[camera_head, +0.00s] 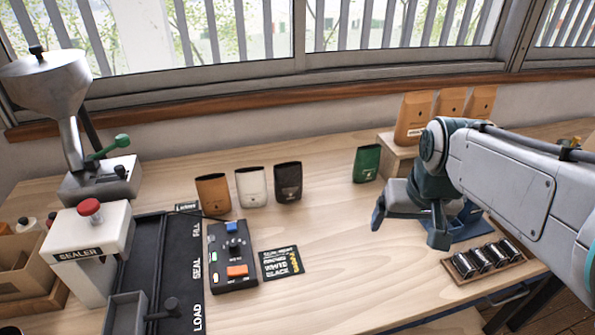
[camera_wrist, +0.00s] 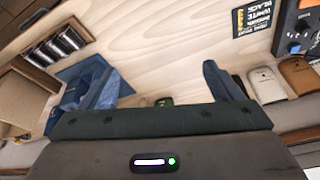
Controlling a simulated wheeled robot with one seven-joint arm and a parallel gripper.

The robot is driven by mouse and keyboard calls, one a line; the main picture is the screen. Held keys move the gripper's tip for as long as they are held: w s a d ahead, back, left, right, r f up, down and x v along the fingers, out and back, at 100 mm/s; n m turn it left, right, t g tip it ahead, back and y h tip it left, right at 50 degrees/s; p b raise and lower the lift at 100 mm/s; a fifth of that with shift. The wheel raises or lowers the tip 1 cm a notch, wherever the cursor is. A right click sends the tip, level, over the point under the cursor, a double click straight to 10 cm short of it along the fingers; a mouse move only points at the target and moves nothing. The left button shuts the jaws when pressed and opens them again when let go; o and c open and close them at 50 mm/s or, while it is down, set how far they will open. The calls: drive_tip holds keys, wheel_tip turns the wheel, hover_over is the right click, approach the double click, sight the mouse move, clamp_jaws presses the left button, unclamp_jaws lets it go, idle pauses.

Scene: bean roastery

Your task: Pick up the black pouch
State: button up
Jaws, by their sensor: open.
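The black pouch (camera_head: 288,181) stands upright on the wooden table, at the right end of a row with an orange-brown pouch (camera_head: 213,194) and a white pouch (camera_head: 251,187). My gripper (camera_head: 408,227) is open and empty above the table, well to the right of the black pouch and apart from it. In the wrist view my gripper (camera_wrist: 157,76) shows bare table between its fingers. There the white pouch (camera_wrist: 265,84) and brown pouch (camera_wrist: 297,76) show at right; a dark shape beside the right finger is probably the black pouch, partly hidden.
A green pouch (camera_head: 366,163) stands behind my gripper. A control box (camera_head: 232,255) and black card (camera_head: 281,262) lie in front of the row. The sealer (camera_head: 90,245) is at left. A tray of dark cylinders (camera_head: 486,262) and a blue stand (camera_head: 467,226) are at right.

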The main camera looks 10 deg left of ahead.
drive_tip(key=w+a+n+b, duration=0.1)
drive_tip(key=w+a, duration=0.5)
drive_tip(key=w, duration=0.4)
drive_tip(key=n+y+b, duration=0.1)
drive_tip(key=n+b, duration=0.2)
approach(288, 172)
drive_tip(key=shift+t, duration=0.3)
drive_tip(key=p+x, duration=0.1)
drive_tip(key=x, duration=0.6)
drive_tip(key=shift+s+f, duration=0.1)
drive_tip(key=shift+s, duration=0.05)
drive_tip(key=shift+p+x, duration=0.45)
drive_tip(key=shift+x, duration=2.45)
drive_tip(key=shift+y, duration=0.3)
drive_tip(key=c, duration=0.7)
